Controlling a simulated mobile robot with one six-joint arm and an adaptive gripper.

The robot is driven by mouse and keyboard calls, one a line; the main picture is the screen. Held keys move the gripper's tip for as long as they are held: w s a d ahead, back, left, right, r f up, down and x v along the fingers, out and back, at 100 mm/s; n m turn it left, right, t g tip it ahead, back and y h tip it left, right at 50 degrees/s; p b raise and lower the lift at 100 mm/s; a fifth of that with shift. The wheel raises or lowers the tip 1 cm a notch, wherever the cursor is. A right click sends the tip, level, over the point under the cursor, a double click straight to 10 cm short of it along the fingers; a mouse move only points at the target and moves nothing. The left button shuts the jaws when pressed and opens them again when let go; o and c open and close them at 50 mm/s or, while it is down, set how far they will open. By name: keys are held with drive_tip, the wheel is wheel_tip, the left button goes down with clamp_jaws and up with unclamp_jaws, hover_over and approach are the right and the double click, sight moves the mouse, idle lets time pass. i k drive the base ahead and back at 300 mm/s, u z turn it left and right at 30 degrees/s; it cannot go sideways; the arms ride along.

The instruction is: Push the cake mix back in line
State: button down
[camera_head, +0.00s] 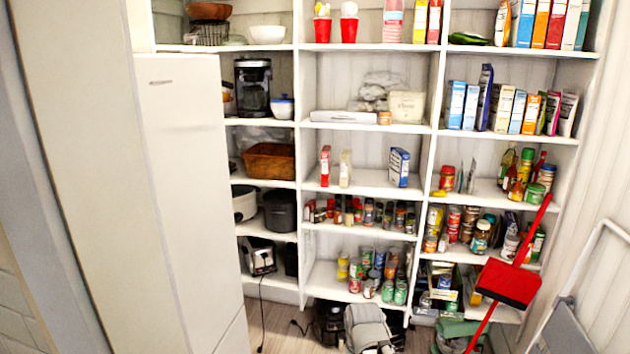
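I cannot read the labels, so I cannot tell which box is the cake mix. More boxes (541,24) stand on the top shelf at right. My gripper is not in view.
A tall white cabinet (180,180) blocks the left. A red dustpan (508,283) with a long handle stands before the right shelves. A grey bag-like item (367,326) lies on the floor. A white frame (600,230) is at the right. Cans (387,292) fill lower shelves.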

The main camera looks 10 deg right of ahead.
sight(326, 163)
drive_tip(key=i, duration=1.5)
drive_tip(key=z, duration=0.05)
